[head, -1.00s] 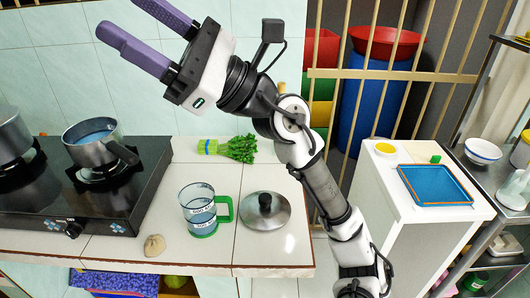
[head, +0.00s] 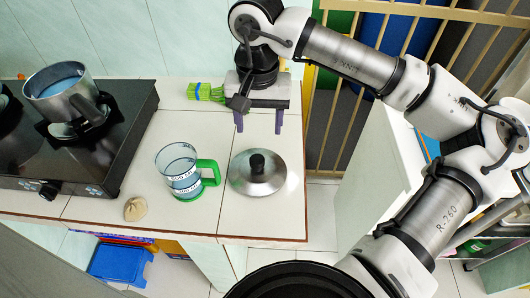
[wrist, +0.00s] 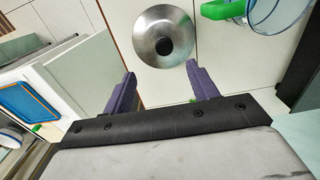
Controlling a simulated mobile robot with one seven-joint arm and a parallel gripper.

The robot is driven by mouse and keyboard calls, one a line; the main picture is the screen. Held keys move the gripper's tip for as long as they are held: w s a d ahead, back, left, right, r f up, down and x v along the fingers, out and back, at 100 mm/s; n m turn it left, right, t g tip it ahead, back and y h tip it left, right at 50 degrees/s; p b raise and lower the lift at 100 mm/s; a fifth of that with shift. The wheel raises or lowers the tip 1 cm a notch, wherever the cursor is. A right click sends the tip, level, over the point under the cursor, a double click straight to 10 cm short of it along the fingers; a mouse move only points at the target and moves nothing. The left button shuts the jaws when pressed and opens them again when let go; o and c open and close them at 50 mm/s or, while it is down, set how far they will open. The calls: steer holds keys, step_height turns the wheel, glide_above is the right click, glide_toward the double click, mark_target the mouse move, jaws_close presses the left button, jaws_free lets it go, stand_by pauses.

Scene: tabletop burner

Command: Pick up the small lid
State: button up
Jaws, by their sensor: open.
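The small lid (head: 258,178) is a round silver metal lid with a black knob (head: 257,163). It lies on the white tiled counter (head: 125,213) near its right end, knob up. It also shows in the wrist view (wrist: 150,36) at the top centre, with its knob toward the jaws. My gripper (head: 259,130) points down behind the lid, with its two purple fingers apart and nothing between them. In the wrist view my gripper (wrist: 160,80) is open, its fingertips short of the lid and to either side of its knob. I see no contact with the lid.
A measuring jug (head: 182,172) with a green handle stands just left of the lid. A black stove (head: 75,140) bears a metal pot (head: 62,92) at left. A beige lump (head: 136,208) lies at the front edge.

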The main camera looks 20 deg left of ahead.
steer(key=p, duration=0.1)
glide_above(257, 159)
steer(key=f, duration=0.5)
steer(key=d+f, duration=0.1)
steer(key=f, duration=0.2)
steer(key=shift+s+f, duration=0.15)
steer(key=shift+s, duration=0.1)
steer(key=f, duration=0.1)
steer(key=f+p, duration=0.1)
steer(key=f, duration=0.1)
steer(key=a+f+p, duration=0.1)
steer(key=shift+w+f, duration=0.25)
steer(key=shift+f, duration=0.45)
steer(key=c, duration=1.1)
steer(key=shift+r, duration=0.1)
